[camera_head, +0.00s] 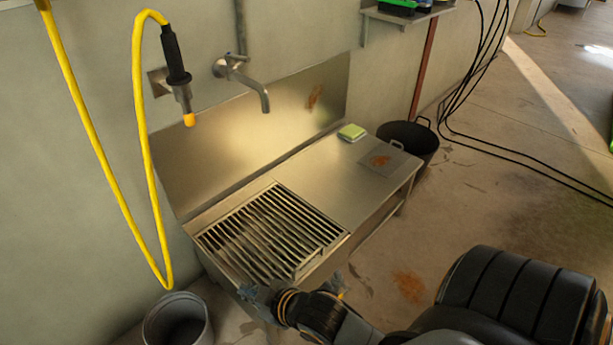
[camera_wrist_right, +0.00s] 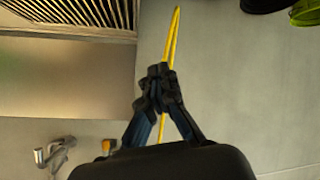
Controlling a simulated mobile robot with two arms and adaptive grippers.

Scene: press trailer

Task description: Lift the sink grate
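The sink grate (camera_head: 268,233) is a set of dark metal bars lying flat over the basin at the left part of the steel sink counter (camera_head: 335,180). Its bars also show at the top left of the right wrist view (camera_wrist_right: 75,12). My right gripper (camera_head: 258,298) is low at the front left corner of the sink, beside the grate and apart from it. In the right wrist view, its fingers (camera_wrist_right: 160,80) come together at the tips, with nothing seen between them. The yellow hose (camera_wrist_right: 171,40) passes behind them. My left gripper is not in view.
A grey bucket (camera_head: 178,322) stands on the floor left of my right gripper. A spray nozzle (camera_head: 179,70) on the yellow hose and a wall tap (camera_head: 250,82) are above the sink. A green sponge (camera_head: 351,132) lies on the counter. A dark bin (camera_head: 424,139) stands beyond it.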

